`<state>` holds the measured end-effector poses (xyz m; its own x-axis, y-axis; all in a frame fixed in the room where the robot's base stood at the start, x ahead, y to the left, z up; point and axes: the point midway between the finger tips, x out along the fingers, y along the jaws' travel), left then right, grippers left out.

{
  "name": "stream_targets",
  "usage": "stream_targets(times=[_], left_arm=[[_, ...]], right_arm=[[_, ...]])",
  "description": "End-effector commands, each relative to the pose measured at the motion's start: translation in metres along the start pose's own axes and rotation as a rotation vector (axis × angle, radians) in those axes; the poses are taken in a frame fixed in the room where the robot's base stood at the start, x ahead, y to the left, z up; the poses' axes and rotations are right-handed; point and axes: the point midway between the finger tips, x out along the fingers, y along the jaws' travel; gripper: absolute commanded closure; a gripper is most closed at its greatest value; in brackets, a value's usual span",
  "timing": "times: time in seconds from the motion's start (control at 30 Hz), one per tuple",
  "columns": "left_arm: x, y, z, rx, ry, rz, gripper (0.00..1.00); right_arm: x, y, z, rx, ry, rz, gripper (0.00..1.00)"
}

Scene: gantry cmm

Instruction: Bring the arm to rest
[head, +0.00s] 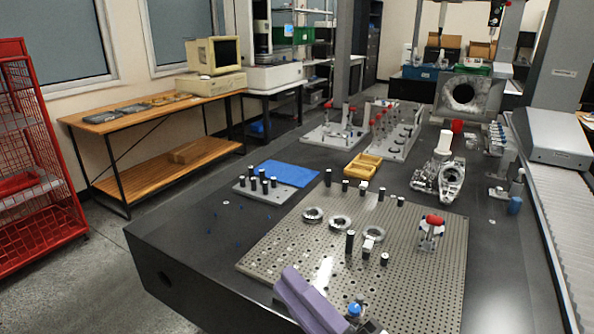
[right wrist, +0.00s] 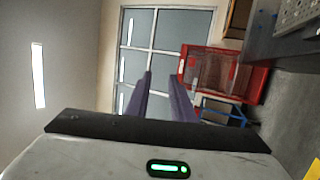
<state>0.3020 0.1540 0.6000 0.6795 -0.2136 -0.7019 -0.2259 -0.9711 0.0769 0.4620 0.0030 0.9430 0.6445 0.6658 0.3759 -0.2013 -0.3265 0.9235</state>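My right gripper (head: 291,280) is at the bottom of the head view, over the near edge of the perforated plate (head: 285,245). Its purple fingers point up and left in that view. In the right wrist view the two purple fingers (right wrist: 160,80) stand apart with an empty gap between them, so it is open and holds nothing. Beyond the fingers that view shows a window and the red rack, tilted sideways. My left gripper is in neither view.
The dark granite table (head: 180,240) carries several black pins, metal rings (head: 340,222), a red-topped clamp (head: 432,230), a blue mat (head: 287,173) and a yellow tray (head: 363,165). A red rack (head: 35,150) stands left; a conveyor (head: 560,200) runs right. The table's left front is mostly clear.

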Motion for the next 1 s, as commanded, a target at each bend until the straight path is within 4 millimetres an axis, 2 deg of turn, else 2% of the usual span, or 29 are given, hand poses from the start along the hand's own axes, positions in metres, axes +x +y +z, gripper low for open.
stream_targets(times=[0.03,0.1,0.17,0.23,0.3,0.4,0.53,0.6,0.7,1.0], left_arm=[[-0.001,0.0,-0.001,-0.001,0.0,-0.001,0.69],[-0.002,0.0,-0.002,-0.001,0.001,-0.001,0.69],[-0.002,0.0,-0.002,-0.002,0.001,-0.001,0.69],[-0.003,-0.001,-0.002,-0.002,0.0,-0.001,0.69],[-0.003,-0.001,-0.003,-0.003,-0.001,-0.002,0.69],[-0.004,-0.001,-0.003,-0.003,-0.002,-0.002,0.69],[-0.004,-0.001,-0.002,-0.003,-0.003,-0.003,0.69],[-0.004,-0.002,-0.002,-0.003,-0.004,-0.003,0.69],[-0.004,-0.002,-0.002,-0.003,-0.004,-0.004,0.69],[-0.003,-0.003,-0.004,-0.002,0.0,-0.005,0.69]], right_arm=[[-0.023,-0.026,0.022,0.178,-0.138,-0.064,0.78],[-0.057,-0.06,0.046,0.399,-0.314,-0.136,0.78],[-0.089,-0.09,0.059,0.572,-0.458,-0.186,0.78],[-0.132,-0.123,0.067,0.76,-0.623,-0.237,0.78],[-0.176,-0.153,0.067,0.935,-0.784,-0.279,0.78],[-0.236,-0.187,0.056,1.145,-0.993,-0.32,0.78],[-0.295,-0.214,0.035,1.337,-1.202,-0.349,0.78],[-0.316,-0.222,0.025,1.401,-1.277,-0.355,0.78],[-0.333,-0.227,0.017,1.452,-1.338,-0.361,0.78],[-0.337,-0.229,0.015,1.466,-1.354,-0.362,0.78]])
